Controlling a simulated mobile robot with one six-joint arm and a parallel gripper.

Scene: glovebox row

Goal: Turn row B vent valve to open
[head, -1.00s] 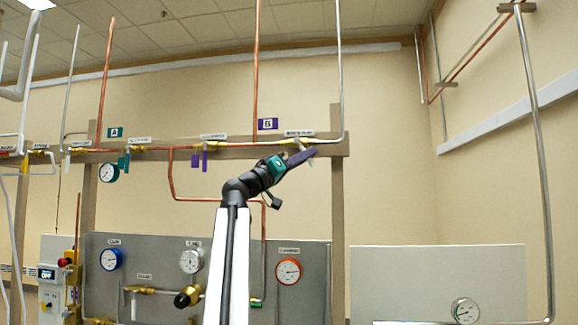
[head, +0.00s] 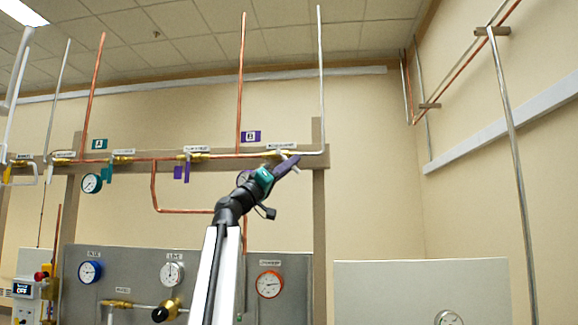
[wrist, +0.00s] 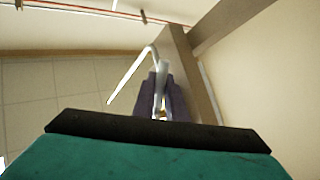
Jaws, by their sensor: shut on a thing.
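The purple B sign (head: 250,136) hangs above the copper pipe of the row. Near the pipe's right end, beneath a small white label whose text I cannot read, is a brass valve (head: 284,153). My gripper (head: 289,164) is raised to this valve, its dark purple fingers just below it. In the wrist view the fingers (wrist: 161,88) are shut on a pale grey valve handle (wrist: 161,75), which runs between them. Brass shows deep between the fingers. The fingers hide most of the handle in the head view, so its exact angle is unclear.
A wooden post (head: 319,220) stands just right of my gripper. A grey panel with gauges (head: 110,262) is below.

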